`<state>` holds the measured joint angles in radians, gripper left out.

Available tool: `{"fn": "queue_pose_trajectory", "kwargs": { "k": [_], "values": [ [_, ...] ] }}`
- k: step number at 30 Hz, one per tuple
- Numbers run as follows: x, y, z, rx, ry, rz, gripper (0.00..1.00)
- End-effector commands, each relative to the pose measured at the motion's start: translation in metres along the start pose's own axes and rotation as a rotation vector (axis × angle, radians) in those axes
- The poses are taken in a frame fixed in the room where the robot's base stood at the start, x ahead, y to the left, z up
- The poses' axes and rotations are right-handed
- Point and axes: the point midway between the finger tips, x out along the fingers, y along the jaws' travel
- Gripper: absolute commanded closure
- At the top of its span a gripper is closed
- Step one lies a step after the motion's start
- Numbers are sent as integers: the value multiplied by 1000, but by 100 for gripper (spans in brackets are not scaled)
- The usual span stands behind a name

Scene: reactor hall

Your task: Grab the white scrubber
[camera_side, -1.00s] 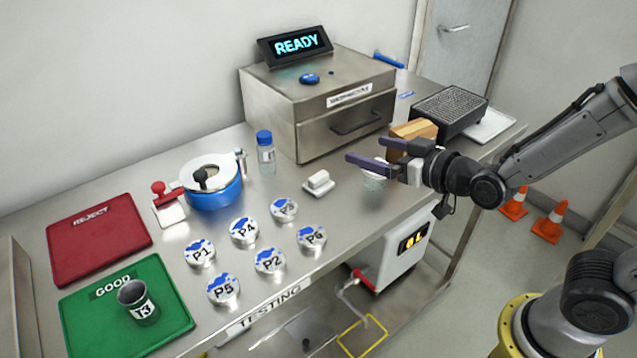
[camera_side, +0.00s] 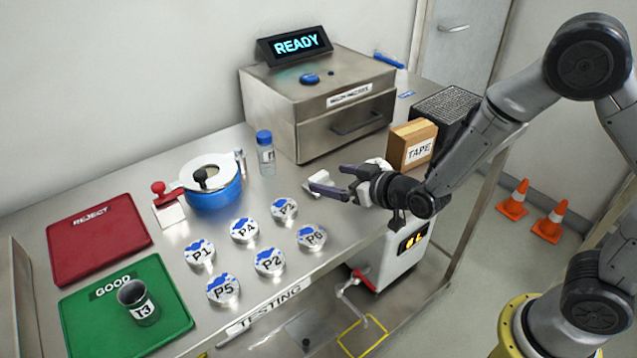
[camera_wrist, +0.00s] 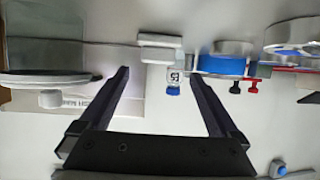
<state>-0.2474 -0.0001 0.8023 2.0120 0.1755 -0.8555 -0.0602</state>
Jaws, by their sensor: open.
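I cannot tell whether a finger touches the scrubber.
Round pucks, including P3 (camera_side: 284,208) and P6 (camera_side: 312,236), stand left and front of my gripper. A blue-capped bottle (camera_side: 266,155) and the metal machine (camera_side: 340,110) stand behind. A tape box (camera_side: 412,148) is at the right. The table's front edge runs below my gripper.

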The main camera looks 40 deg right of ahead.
Motion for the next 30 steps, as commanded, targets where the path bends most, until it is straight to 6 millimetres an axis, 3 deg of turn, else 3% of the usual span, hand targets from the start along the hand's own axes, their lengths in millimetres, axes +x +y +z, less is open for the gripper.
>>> {"fn": "queue_pose_trajectory", "kwargs": {
  "k": [9, 20, 30],
  "values": [
    [40, 4, 6, 0, -2, 1, 3],
    [46, 4, 6, -1, -1, 0, 4],
    [46, 4, 6, -1, -1, 0, 66]
  ]
}}
